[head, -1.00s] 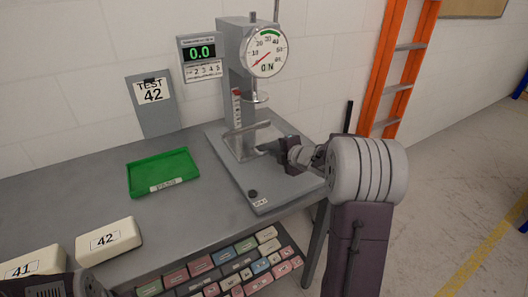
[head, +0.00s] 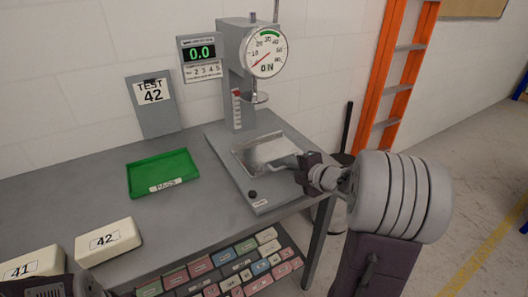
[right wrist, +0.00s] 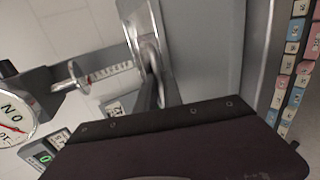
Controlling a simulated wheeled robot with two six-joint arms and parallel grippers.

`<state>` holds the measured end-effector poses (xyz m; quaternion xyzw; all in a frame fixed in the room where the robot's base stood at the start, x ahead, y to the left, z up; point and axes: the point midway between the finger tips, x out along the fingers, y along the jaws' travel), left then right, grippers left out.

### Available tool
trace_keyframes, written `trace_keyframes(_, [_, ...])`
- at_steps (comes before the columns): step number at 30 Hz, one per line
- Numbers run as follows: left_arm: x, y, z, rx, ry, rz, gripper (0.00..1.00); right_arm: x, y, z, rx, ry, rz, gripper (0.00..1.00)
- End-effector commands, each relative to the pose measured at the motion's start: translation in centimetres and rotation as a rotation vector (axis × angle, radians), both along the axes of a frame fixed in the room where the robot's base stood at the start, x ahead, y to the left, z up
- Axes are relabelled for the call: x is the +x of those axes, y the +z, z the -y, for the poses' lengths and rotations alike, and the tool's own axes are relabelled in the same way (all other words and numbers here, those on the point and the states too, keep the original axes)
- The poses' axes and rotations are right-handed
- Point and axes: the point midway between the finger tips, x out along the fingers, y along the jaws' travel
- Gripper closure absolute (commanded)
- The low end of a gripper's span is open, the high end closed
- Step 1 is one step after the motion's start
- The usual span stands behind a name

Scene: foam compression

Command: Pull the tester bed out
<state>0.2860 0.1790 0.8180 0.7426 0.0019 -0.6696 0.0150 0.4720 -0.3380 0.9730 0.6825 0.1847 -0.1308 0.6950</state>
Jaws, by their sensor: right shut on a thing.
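The tester bed (head: 266,152) is a shiny, empty metal tray on the base of the grey force tester (head: 232,75). It sits forward of the round press plate (head: 261,98). My right gripper (head: 300,166) is shut on the bed's handle at its right front side. In the right wrist view the bed's bright metal edge (right wrist: 147,25) shows above the dark gripper body, which hides much of the grip. Of my left arm, only dark and grey parts show at the bottom left corner; its fingertips are not clear.
A green tray (head: 162,172) and foam blocks marked 42 (head: 108,240) and 41 (head: 33,264) are left on the table. A TEST 42 card (head: 152,95) leans on the wall. A drawer of colored labelled blocks (head: 222,266) is in front. An orange ladder (head: 398,75) stands right.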

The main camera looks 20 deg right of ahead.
Motion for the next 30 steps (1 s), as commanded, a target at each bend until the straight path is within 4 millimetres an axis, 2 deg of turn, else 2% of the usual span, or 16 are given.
trace_keyframes(28, [0.0,1.2,0.0,0.0,0.0,0.0,0.64,-8.4,0.0,0.7,-0.001,-0.003,-0.002,1.0])
trace_keyframes(29, [0.0,1.2,0.0,0.0,0.0,0.0,0.64,-8.4,0.0,0.7,-0.001,-0.002,-0.002,0.81])
trace_keyframes(30, [0.0,1.1,0.0,0.0,0.0,0.0,0.64,-8.3,0.0,0.7,-0.001,0.0,-0.001,0.7])
